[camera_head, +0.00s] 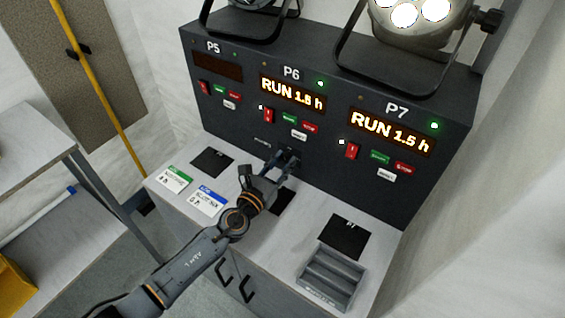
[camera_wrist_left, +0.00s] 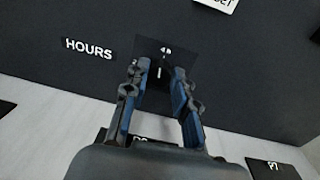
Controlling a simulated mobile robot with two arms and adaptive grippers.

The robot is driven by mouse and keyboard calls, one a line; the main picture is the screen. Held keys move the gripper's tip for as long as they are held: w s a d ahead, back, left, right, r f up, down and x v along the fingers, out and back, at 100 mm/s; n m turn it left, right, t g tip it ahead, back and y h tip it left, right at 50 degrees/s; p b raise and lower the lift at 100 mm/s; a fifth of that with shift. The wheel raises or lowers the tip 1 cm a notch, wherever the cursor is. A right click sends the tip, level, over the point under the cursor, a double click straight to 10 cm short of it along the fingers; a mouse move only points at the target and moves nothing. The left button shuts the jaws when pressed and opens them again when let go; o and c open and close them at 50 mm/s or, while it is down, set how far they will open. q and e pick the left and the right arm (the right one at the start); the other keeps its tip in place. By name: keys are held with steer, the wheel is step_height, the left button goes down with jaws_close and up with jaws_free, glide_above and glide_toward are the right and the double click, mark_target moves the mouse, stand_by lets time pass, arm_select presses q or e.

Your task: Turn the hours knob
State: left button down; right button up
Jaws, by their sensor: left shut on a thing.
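The hours knob (camera_wrist_left: 158,70) is dark with a white pointer mark, on a dark panel face. The white HOURS label (camera_wrist_left: 88,48) is to its left in the left wrist view. My left gripper (camera_wrist_left: 155,82) has its two fingers on either side of the knob and is shut on it. In the head view my left gripper (camera_head: 283,162) reaches the low front of the dark panel (camera_head: 225,125), below the P6 section, and mostly hides the knob. The P6 display (camera_head: 292,95) reads RUN with about 1.5 or 1.6 h. My right gripper is not in view.
The P7 display (camera_head: 391,132) reads RUN 1.5 h; the P5 display (camera_head: 217,66) is dark. Lamps stand on the panel, one lit (camera_head: 418,12). The bench top holds black pads, green and blue cards (camera_head: 211,200) and a grey tray (camera_head: 331,278).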

arm_select(q)
steer(key=n, duration=0.3)
steer(key=shift+n, duration=0.3)
steer(key=n, duration=0.3)
steer(key=shift+r+h+p, duration=0.1)
steer(key=shift+h+p, duration=0.2)
steer(key=n, duration=0.4)
steer(key=shift+a+n+g+p, duration=0.1)
steer(key=shift+n+g+p, duration=0.3)
steer(key=shift+w+n+p, duration=0.1)
steer(key=shift+n+p, duration=0.3)
steer(key=shift+n, duration=1.4)
steer(key=c, duration=1.1)
jaws_free()
steer(key=shift+o, duration=0.2)
